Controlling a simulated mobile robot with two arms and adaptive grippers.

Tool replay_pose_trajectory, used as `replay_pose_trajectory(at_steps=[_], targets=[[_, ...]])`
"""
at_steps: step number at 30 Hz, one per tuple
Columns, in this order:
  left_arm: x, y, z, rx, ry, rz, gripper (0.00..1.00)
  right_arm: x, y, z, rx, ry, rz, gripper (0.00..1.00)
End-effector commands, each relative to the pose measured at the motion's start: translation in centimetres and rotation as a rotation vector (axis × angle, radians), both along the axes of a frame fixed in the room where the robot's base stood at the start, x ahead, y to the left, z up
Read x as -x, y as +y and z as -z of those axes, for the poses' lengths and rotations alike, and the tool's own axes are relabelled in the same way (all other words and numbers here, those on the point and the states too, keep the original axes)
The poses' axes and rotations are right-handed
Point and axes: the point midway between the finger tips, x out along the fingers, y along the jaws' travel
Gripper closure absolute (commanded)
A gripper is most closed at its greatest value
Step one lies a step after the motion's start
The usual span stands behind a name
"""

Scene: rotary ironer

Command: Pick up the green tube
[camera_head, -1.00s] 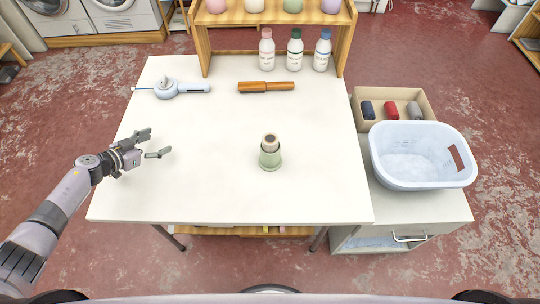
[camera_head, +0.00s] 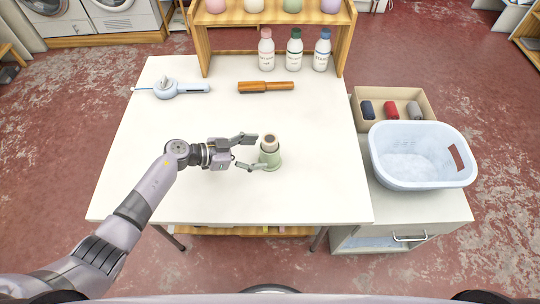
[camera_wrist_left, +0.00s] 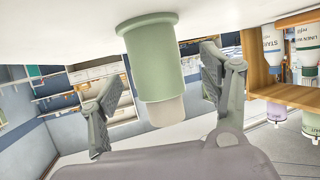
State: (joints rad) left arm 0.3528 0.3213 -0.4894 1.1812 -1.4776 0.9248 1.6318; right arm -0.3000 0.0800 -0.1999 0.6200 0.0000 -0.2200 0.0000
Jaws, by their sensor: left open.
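The green tube (camera_head: 270,158) stands upright on the white table (camera_head: 200,195), with a paler beige top and a dark opening. My left gripper (camera_head: 256,152) is open, just left of the tube, with its fingertips reaching toward the tube's sides. In the left wrist view the picture is upside down. There the green tube (camera_wrist_left: 155,58) appears between the two spread fingers (camera_wrist_left: 158,95), with gaps showing on both sides. My right gripper is not in view.
Several bottles (camera_head: 294,50) stand by the wooden shelf (camera_head: 203,45). A blue basket (camera_head: 420,178) and a box of rolls (camera_head: 428,103) are to the right. The table's front is clear.

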Motion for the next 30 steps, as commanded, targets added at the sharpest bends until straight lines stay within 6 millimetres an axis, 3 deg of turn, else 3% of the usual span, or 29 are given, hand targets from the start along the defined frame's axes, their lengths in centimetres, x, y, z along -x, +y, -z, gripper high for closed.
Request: replay_pose_trajectory(at_steps=[11, 20, 30], targets=[[-0.9, -4.5, 1.2, 0.003, 0.001, -0.003, 0.29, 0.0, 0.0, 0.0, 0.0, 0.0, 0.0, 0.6], [-1.1, -5.0, 1.5, 0.0, 0.0, -0.002, 0.29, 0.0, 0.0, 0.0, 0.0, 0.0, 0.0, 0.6], [-1.1, -4.9, 1.5, 0.0, 0.0, -0.002, 0.51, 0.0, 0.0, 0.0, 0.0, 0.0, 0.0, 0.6]])
